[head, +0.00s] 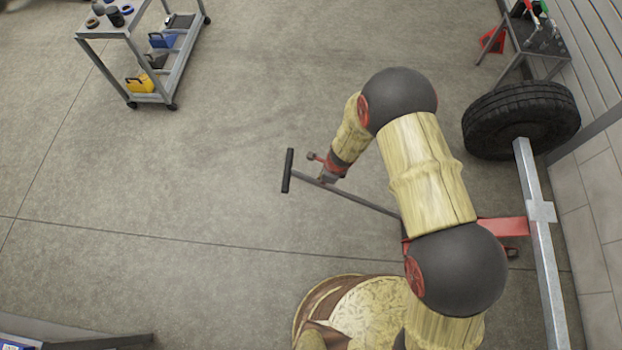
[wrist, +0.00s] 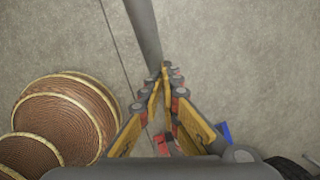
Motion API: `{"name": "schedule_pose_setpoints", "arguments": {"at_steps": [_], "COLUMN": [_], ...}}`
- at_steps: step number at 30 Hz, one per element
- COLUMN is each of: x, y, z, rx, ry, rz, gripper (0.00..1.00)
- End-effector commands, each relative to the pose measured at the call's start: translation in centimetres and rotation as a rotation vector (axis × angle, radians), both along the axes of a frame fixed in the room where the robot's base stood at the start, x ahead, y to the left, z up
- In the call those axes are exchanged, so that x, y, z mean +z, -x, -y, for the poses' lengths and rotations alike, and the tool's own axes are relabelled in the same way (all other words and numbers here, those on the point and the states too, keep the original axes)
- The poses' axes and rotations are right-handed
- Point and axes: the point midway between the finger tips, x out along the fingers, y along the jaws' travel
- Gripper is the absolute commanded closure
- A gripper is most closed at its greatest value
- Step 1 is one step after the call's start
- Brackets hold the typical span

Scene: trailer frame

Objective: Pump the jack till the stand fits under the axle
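The jack's long grey handle (head: 362,203) slopes from a black crossbar (head: 289,170) down to the red jack (head: 503,227), whose far end is by the grey axle (head: 546,255). My arm hides part of the jack. My gripper (head: 325,178) is at the handle, a little below the crossbar. In the wrist view my gripper (wrist: 163,72) has its fingertips closed together on the handle (wrist: 144,30). A red part of the jack shows between the fingers. The small red object (head: 491,41) near the back table may be the stand; I cannot tell. The gap under the axle is not visible.
A black tyre (head: 520,120) is at the axle's far end, near the right wall. A small tool table (head: 535,40) stands behind it. A grey cart (head: 150,50) is at the back left. The floor left of the handle is clear.

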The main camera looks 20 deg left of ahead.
Motion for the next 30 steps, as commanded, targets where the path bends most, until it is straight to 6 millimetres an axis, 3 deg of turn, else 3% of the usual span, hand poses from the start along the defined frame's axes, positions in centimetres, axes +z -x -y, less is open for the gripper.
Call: {"name": "schedule_pose_setpoints", "arguments": {"at_steps": [1,3,12,18,30], "x": [2.0,3.6,8.8,9.9,9.8], "y": [0.2,0.2,0.3,0.3,0.3], "z": [-0.1,0.0,0.6,0.7,0.8], "rx": [0.004,0.003,0.003,0.002,0.001], "ry": [-0.002,-0.004,-0.006,-0.007,-0.006], "rz": [0.002,0.003,0.010,0.011,0.010], "gripper": [1.00,1.00,1.00,1.00,1.00]}}
